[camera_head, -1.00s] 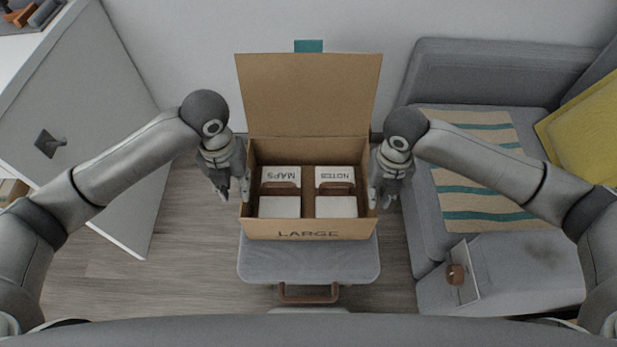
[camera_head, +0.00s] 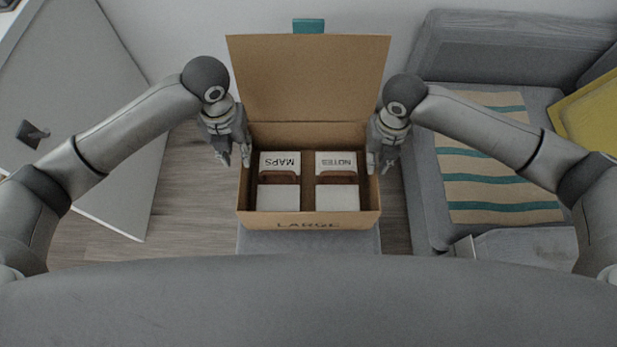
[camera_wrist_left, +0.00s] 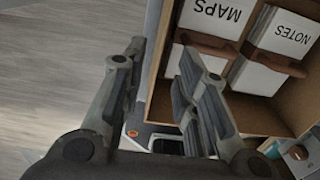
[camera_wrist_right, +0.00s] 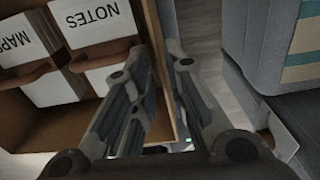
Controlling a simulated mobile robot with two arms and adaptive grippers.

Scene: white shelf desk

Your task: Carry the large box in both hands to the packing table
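The large box (camera_head: 262,220) is brown cardboard marked LARGE, with its back flap raised. It stands upright on the grey stool (camera_head: 300,241). Inside are white packs labelled MAPS (camera_head: 280,161) and NOTES (camera_head: 337,161). My left gripper (camera_head: 235,160) is at the box's left wall, and my right gripper (camera_head: 379,161) is at its right wall. In the wrist views, the left gripper (camera_wrist_left: 158,62) and right gripper (camera_wrist_right: 155,58) each have one finger inside the box and one outside. The fingers are apart, with the wall between them and no clear grip.
A grey sofa with a striped blanket (camera_head: 485,165) and yellow cushion (camera_head: 590,115) stands close on the right. A grey panel (camera_head: 90,120) stands at the left. Wooden floor (camera_head: 190,185) shows between the panel and the box.

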